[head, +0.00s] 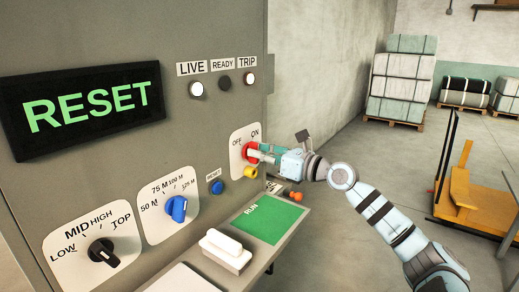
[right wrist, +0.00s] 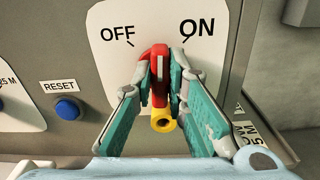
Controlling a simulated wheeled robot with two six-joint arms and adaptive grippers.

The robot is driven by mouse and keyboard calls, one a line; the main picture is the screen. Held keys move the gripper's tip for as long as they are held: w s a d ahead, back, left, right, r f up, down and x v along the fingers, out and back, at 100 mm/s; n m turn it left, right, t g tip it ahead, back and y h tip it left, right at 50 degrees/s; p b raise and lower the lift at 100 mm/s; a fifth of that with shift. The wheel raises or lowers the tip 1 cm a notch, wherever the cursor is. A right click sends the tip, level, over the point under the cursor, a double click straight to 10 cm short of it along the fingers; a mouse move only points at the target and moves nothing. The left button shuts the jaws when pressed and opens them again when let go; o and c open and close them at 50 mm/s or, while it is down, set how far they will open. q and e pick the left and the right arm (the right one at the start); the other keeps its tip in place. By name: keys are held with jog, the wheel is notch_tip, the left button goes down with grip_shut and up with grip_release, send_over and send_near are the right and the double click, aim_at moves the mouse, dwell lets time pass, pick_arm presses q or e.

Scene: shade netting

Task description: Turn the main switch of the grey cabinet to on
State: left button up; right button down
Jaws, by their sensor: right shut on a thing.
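The grey cabinet (head: 200,45) fills the left of the head view. Its main switch is a red handle (right wrist: 159,62) on a white plate (right wrist: 107,22) marked OFF and ON; the red also shows in the head view (head: 249,151). My right gripper (right wrist: 162,85) is shut on the red handle, one finger on each side. The handle's white line stands about upright, between the OFF and ON marks. The fingers hide part of the handle. A yellow ring-shaped part (right wrist: 163,120) shows just below it. My left gripper is not in view.
A display (head: 85,108) reads RESET. The LIVE lamp (head: 197,89) is white; READY (head: 225,83) is dark. A blue RESET button (right wrist: 67,108) sits left of the switch. A shelf with a green RUN panel (head: 268,222) juts out below. Wrapped bales (head: 402,80) stand far back.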

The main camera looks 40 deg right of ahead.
jog(key=shift+d+m+p, duration=0.2)
jog(key=shift+m+p, duration=4)
jog(key=shift+p, duration=0.05)
jog(key=c, duration=1.6)
grip_release()
jog(key=shift+w, duration=0.1)
notch_tip(320, 180, up, 10)
jog(key=shift+a+r, duration=0.1)
